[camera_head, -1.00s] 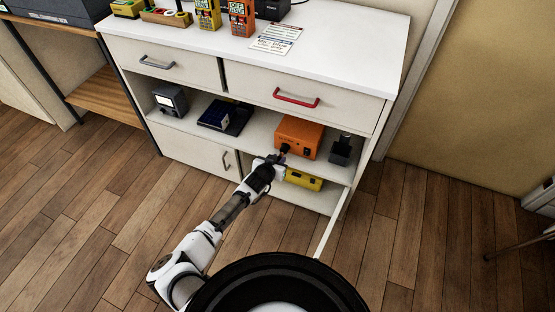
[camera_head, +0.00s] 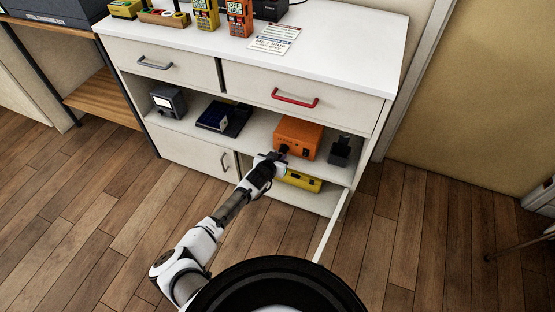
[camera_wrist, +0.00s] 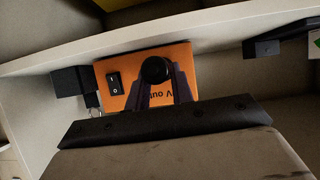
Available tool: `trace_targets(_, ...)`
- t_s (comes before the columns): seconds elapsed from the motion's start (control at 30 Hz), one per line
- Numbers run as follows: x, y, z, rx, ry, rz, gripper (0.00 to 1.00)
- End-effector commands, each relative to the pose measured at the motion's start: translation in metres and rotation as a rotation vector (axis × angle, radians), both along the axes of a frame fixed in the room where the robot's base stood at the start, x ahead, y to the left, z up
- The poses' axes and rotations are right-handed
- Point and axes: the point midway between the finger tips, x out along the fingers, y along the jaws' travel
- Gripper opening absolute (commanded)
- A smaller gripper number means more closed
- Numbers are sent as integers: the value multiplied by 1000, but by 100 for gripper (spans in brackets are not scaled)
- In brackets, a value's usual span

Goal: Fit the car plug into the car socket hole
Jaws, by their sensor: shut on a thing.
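The orange box (camera_head: 303,131) stands on the open middle shelf of the cabinet. Its front carries a black rocker switch and lettering, which show in the wrist view (camera_wrist: 116,83). My gripper (camera_head: 277,157) is at the left part of the box's front. In the wrist view its two dark fingers (camera_wrist: 157,88) are shut on the black round car plug (camera_wrist: 155,69). The plug is in front of the orange face. The socket hole cannot be seen, hidden behind the plug and fingers. I cannot tell whether the plug is inside it.
A black device (camera_head: 341,149) stands right of the box, and a dark blue panel item (camera_head: 219,116) lies to its left. A yellow box (camera_head: 301,180) is on the lower shelf. An open cabinet door (camera_head: 332,226) stands out at the right. The shelf edge runs close under my gripper.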

Motion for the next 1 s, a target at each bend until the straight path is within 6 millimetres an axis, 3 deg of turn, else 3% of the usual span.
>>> trace_targets(0.23,6,-2,-1,1,-1,0,1)
trace_targets(0.27,6,-2,0,1,-1,0,27)
trace_targets(0.43,6,-2,0,1,-1,0,49)
trace_targets(0.77,4,-1,1,0,0,1,49)
trace_targets(1.0,-15,8,14,-1,-1,3,49)
